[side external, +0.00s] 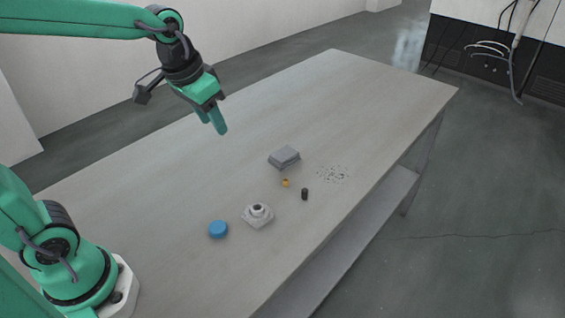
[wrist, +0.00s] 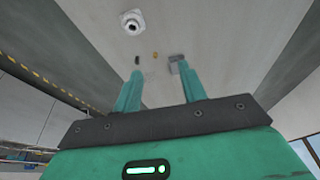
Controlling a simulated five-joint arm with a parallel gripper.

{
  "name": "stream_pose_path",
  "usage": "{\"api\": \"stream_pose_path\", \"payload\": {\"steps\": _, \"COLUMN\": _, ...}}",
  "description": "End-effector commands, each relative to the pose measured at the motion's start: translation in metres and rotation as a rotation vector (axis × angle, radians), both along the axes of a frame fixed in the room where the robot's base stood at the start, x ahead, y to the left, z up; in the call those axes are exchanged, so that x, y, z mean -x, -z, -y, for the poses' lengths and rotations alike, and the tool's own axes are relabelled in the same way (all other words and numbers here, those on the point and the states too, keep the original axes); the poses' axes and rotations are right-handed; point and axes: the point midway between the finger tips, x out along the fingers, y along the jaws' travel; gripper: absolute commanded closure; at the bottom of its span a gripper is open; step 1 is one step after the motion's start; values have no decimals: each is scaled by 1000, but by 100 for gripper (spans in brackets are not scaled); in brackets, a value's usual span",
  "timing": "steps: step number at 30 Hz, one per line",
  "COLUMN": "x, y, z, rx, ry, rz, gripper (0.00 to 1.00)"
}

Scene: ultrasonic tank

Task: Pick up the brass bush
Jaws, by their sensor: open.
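The brass bush (side external: 285,183) is a small orange-gold piece on the table (side external: 190,165), between a grey box and a black cylinder. It also shows in the wrist view (wrist: 155,55), above and between my fingertips in the picture. My gripper (side external: 219,122) hangs well above the table, up and left of the bush in the side view. In the wrist view its two green fingers (wrist: 163,72) are apart with nothing between them. The bush stands clear of the gripper.
A grey box (side external: 284,157) stands just behind the bush, and a black cylinder (side external: 304,194) is close on its right. A pale square fitting with a round neck (side external: 258,215) and a blue round piece (side external: 218,229) lie nearer. Dark specks (side external: 333,174) are scattered to the right.

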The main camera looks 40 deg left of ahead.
Motion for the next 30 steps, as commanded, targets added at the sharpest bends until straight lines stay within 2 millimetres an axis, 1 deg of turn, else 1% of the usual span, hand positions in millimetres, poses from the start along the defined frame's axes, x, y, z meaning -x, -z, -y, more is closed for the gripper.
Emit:
{"api": "stream_pose_path", "payload": {"steps": 1, "x": -10, "y": 4, "z": 2, "rx": -1, "ry": 5, "rz": -18, "gripper": 58}}
{"api": "stream_pose_path", "payload": {"steps": 3, "x": -23, "y": 10, "z": 4, "rx": -3, "ry": 12, "rz": -37, "gripper": 58}}
{"api": "stream_pose_path", "payload": {"steps": 8, "x": -51, "y": 24, "z": 10, "rx": -7, "ry": 28, "rz": -79, "gripper": 58}}
{"api": "stream_pose_path", "payload": {"steps": 14, "x": -85, "y": 49, "z": 18, "rx": -12, "ry": 46, "rz": -133, "gripper": 58}}
{"api": "stream_pose_path", "payload": {"steps": 20, "x": -116, "y": 80, "z": 26, "rx": -17, "ry": 65, "rz": -188, "gripper": 58}}
{"api": "stream_pose_path", "payload": {"steps": 24, "x": -136, "y": 105, "z": 32, "rx": -21, "ry": 78, "rz": -225, "gripper": 58}}
{"api": "stream_pose_path", "payload": {"steps": 30, "x": -158, "y": 142, "z": 40, "rx": -27, "ry": 95, "rz": -271, "gripper": 58}}
